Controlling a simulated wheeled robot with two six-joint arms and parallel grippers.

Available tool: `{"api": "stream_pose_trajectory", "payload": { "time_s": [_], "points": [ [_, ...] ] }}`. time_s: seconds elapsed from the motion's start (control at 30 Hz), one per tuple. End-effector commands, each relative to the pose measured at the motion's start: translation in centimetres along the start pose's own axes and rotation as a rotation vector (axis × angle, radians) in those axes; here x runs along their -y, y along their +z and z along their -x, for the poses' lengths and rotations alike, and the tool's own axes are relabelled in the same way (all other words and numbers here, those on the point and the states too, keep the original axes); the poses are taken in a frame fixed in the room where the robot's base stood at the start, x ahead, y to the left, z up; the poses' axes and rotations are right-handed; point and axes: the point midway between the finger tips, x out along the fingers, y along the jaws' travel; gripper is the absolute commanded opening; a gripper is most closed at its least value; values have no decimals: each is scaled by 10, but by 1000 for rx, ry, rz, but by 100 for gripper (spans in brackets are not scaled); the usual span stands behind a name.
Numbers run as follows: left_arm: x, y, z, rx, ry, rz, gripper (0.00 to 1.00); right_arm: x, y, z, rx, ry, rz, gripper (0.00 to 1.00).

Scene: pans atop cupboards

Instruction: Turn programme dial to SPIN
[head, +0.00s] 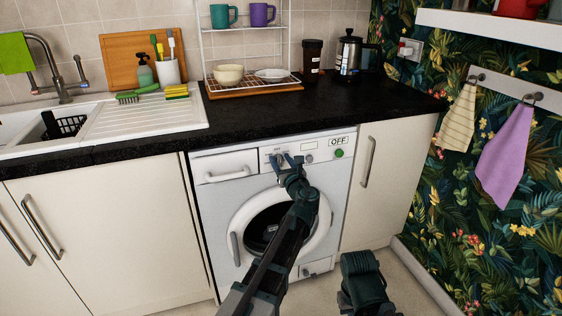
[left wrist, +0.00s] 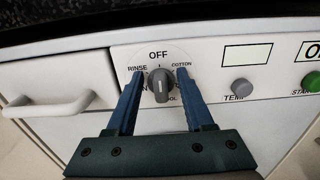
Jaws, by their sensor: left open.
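The programme dial (left wrist: 160,85) is a grey knob on the white panel of the washing machine (head: 230,200). Its pointer mark is up, toward the printed OFF. RINSE is at upper left and COTTON at upper right; lower labels are partly hidden by the fingers, with only an N showing at left. My left gripper (left wrist: 160,76) is open, its blue fingers on either side of the dial with gaps showing. In the head view my left gripper (head: 287,159) is at the machine's panel. The display (head: 338,141) reads OFF. My right gripper is not seen.
Left of the dial is the detergent drawer (left wrist: 50,105). To its right are a TEMP button (left wrist: 241,87) and a green START button (head: 339,153). The round door (head: 243,215) is shut below. The black worktop (head: 330,110) overhangs the panel.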

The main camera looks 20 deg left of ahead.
Motion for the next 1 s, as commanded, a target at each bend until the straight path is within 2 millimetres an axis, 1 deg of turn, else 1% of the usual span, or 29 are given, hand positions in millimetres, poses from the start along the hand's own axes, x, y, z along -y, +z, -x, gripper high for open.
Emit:
{"api": "stream_pose_trajectory", "payload": {
  "time_s": [0.17,0.2,0.27,0.3,0.47,0.5,0.77,1.0],
  "points": [
    [0,0,0,0,0,0,52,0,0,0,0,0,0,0],
    [0,0,0,0,0,0,49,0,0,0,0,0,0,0],
    [0,0,0,0,0,0,38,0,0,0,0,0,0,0],
    [0,0,0,0,0,0,31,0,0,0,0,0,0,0],
    [0,0,0,0,0,0,2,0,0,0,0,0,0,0],
    [0,0,0,0,0,0,0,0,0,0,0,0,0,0],
    [0,0,0,0,1,22,0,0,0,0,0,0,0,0],
    [-2,0,0,0,1,146,0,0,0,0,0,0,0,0]
  ]
}}
